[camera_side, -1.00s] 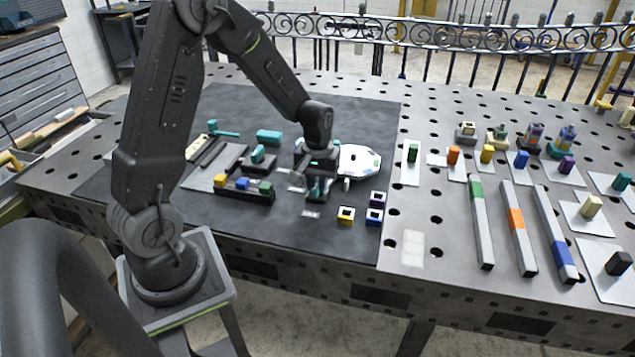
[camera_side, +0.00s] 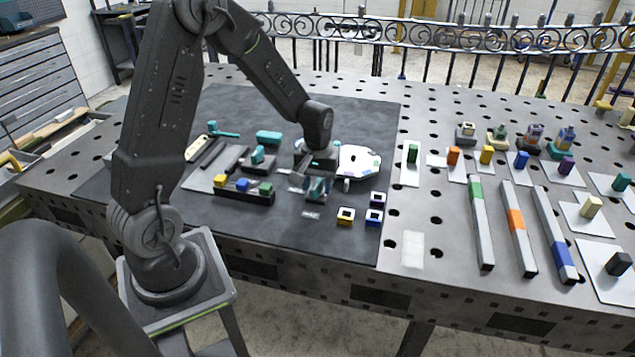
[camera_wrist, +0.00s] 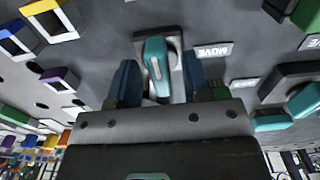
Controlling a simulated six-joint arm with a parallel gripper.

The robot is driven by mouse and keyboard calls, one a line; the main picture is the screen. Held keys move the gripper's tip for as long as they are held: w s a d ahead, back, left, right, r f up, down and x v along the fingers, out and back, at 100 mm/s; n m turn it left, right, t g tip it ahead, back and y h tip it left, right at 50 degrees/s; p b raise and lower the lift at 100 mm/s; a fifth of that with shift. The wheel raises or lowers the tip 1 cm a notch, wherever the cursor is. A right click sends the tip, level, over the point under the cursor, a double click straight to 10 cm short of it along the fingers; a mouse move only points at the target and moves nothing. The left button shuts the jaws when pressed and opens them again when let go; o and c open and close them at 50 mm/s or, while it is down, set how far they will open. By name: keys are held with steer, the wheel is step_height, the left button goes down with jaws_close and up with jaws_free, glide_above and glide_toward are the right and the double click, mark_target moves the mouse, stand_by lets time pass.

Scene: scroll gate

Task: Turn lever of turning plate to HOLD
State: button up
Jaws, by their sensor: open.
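In the wrist view a teal lever (camera_wrist: 157,66) sits on a small dark base plate (camera_wrist: 172,38). A label that reads MOVE (camera_wrist: 212,50) lies beside the base. A second label (camera_wrist: 243,83) is too small to read surely. My gripper (camera_wrist: 160,82) is open, with one dark blue finger on each side of the lever. I cannot tell whether either finger touches it.
A white plate (camera_side: 360,162) lies just right of my gripper. Several small square blocks with holes (camera_side: 346,215) stand in front on the right. A dark rack (camera_side: 244,194) with coloured pieces stands to the left. The dark mat's front part (camera_side: 290,237) is clear.

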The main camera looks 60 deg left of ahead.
step_height(320, 180, up, 14)
stand_by(0.6)
steer(key=s+d+r+m+t, duration=0.2)
steer(key=s+d+r+m, duration=0.1)
steer(key=s+d, duration=0.4)
steer(key=s+d+r+m+t, duration=0.3)
steer(key=s+d+m, duration=0.3)
steer(key=s+d, duration=0.1)
steer(key=shift+s+r+t, duration=0.3)
steer(key=shift+s, duration=0.5)
